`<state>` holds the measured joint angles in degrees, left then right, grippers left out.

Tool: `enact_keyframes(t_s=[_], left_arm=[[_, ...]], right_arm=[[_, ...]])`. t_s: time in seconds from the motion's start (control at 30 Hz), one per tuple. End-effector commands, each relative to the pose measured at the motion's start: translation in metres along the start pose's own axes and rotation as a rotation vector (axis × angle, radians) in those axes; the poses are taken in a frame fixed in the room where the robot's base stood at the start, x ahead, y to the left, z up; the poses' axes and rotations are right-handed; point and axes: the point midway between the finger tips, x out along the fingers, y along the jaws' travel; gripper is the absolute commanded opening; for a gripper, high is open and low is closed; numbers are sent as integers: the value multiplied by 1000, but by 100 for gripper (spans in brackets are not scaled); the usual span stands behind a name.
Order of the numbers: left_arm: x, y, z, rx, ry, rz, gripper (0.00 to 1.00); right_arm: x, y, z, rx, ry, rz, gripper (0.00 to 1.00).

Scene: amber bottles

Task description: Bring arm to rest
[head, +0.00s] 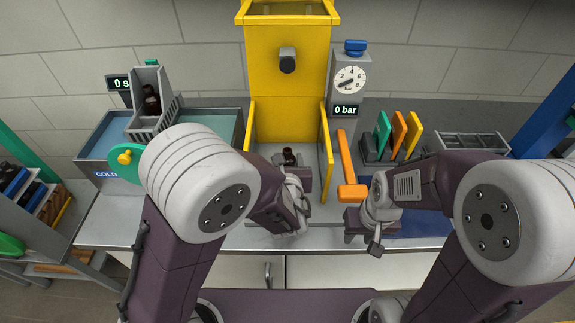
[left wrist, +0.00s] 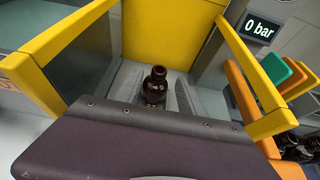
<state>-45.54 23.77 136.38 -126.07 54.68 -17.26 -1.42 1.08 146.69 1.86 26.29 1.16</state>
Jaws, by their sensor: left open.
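My left arm reaches to the front of the yellow press frame (head: 287,72). My left gripper (head: 291,172) is open at the frame's lower bay. A dark amber bottle (head: 289,153) stands upright there. In the left wrist view the bottle (left wrist: 154,86) shows between grey finger-like pads, with a gap on each side; its lower part is hidden by my purple wrist housing. My right gripper (head: 360,222) hangs low in front of the bay's right side, near an orange lever (head: 348,165); its jaws are not clear.
A sink labelled COLD (head: 106,163) with a grey basket (head: 150,100) holding a dark bottle stands left. A gauge post (head: 348,82) reads 0 bar. Green and orange panels (head: 398,133) and a grey rack (head: 470,143) stand right. Yellow side rails (head: 328,155) flank the bay.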

Motion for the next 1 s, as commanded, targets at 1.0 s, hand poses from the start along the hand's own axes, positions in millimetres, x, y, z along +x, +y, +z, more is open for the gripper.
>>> enact_keyframes(t_s=[1.0], left_arm=[[-60,0,-20,1,16,0,46]], right_arm=[[2,1,37,0,-15,0,36]])
